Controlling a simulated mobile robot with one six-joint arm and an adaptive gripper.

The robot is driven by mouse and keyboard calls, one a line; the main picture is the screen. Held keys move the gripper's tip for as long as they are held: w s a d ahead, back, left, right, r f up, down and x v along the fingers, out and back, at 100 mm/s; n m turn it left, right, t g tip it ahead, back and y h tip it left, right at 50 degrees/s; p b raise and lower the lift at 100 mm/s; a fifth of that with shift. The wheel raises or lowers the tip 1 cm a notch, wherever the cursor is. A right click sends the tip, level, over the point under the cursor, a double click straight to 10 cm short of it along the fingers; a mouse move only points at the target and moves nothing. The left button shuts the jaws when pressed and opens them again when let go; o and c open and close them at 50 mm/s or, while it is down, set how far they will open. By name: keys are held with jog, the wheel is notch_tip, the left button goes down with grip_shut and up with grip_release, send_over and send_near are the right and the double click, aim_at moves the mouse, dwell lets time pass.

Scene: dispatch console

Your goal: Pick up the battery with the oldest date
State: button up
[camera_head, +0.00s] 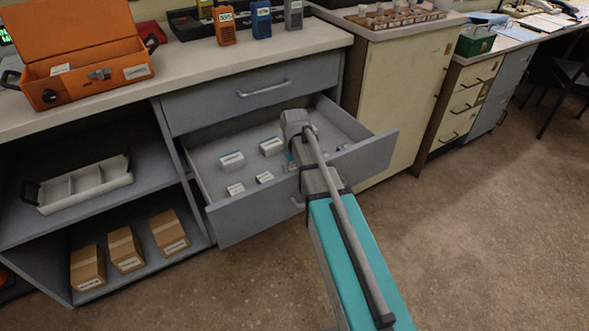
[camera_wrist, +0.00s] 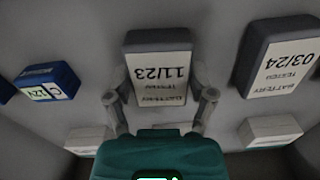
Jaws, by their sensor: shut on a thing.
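A dark grey battery (camera_wrist: 158,45) has a white label that reads 11/23, upside down in the wrist view. My gripper (camera_wrist: 160,92) has one finger on each side of this battery and is shut on it. A second dark grey battery (camera_wrist: 277,50), labelled 03/24, stands to its right, clear of the fingers. In the head view, the open drawer (camera_head: 293,207) holds several batteries, among them ones with pale tops (camera_head: 232,160) and (camera_head: 271,146). My arm hides the gripper and the held battery there. Whether the held battery touches the drawer floor, I cannot tell.
A blue item (camera_wrist: 48,82) lies left of the held battery. Pale small blocks (camera_wrist: 88,138) and (camera_wrist: 270,130) lie nearer the wrist. The drawer's walls surround them. An orange case (camera_head: 85,65) and several radios (camera_head: 261,20) stand on the counter above.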

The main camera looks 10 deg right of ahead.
aim_at(294, 168)
jog(key=shift+r+p, duration=4.85)
jog(key=shift+r, duration=0.1)
jog(key=shift+r, duration=0.1)
